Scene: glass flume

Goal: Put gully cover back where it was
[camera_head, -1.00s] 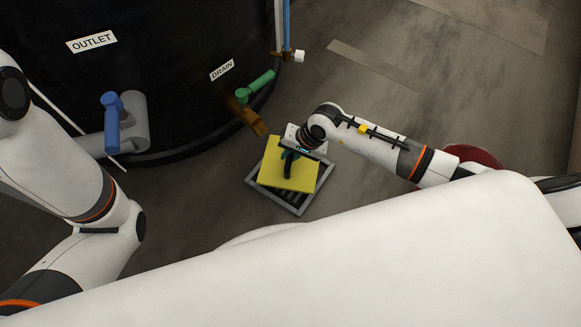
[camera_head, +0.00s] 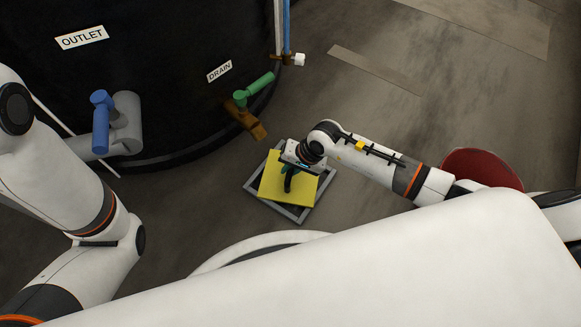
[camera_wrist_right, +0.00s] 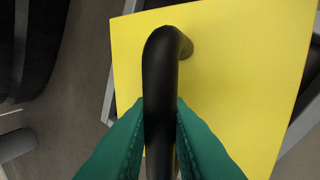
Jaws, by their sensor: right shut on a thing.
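The gully cover (camera_head: 273,189) is a yellow square plate with a black arched handle (camera_wrist_right: 158,75). My right gripper (camera_head: 288,171) is shut on that handle; its green fingers (camera_wrist_right: 160,140) press on both sides of it in the right wrist view. The plate is over the grey gully frame (camera_head: 302,214) in the floor and is turned relative to it. Frame edges show around the plate. I cannot tell whether the plate touches the frame or hangs above it. My left arm comes in from the left; its gripper is out of view.
A large black tank (camera_head: 170,40) stands at the upper left. It has a blue-handled outlet (camera_head: 103,122) and a green-handled drain (camera_head: 256,88) with a brown spout (camera_head: 246,121) close to the gully. A red round object (camera_head: 482,168) is at the right. Floor beyond is clear.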

